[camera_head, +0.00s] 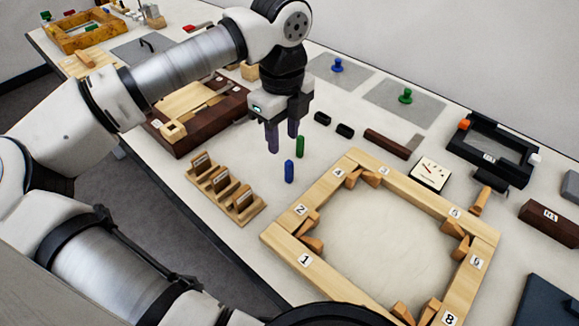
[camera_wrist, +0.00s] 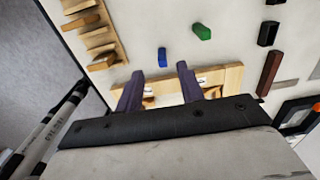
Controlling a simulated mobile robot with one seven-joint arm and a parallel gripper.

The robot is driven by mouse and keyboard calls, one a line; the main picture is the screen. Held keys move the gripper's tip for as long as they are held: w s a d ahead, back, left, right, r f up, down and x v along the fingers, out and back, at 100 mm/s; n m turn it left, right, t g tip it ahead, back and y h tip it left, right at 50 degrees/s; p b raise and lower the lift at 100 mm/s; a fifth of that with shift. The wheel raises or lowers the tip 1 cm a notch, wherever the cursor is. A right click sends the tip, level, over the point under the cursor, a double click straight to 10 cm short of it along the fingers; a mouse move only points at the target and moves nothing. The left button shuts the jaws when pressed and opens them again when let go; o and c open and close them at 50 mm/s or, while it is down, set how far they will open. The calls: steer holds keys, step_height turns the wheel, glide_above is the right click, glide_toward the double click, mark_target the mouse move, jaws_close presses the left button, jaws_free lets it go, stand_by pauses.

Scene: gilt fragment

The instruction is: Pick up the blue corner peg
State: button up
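The blue corner peg (camera_head: 289,171) is a small upright peg with a rounded top on the white table, left of the wooden frame. It also shows in the wrist view (camera_wrist: 162,57), just beyond the gap between the fingertips. A similar green peg (camera_head: 300,147) stands close behind it and shows in the wrist view (camera_wrist: 202,32). My gripper (camera_head: 283,143) points down with its two dark purple fingers apart and nothing between them. It appears above the table near the pegs, and neither finger visibly touches the blue peg. The fingers also show in the wrist view (camera_wrist: 160,71).
A light wooden frame (camera_head: 317,274) with numbered labels lies to the right. A wooden rack (camera_head: 236,213) with several blocks stands to the left. Small black blocks (camera_head: 322,118) and a dark brown bar (camera_head: 387,144) lie behind. Blue (camera_head: 337,65) and green (camera_head: 405,97) knobs stand on grey mats.

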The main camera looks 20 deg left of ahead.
mark_target(289, 162)
steer(key=f+p, duration=0.1)
steer(key=f, duration=0.2)
steer(key=d+f+p, duration=0.1)
steer(key=f, duration=0.2)
steer(key=shift+s+d+f, duration=0.15)
steer(key=shift+s+f, duration=0.05)
steer(key=shift+f, duration=0.35)
steer(key=shift+c, duration=0.2)
jaws_close()
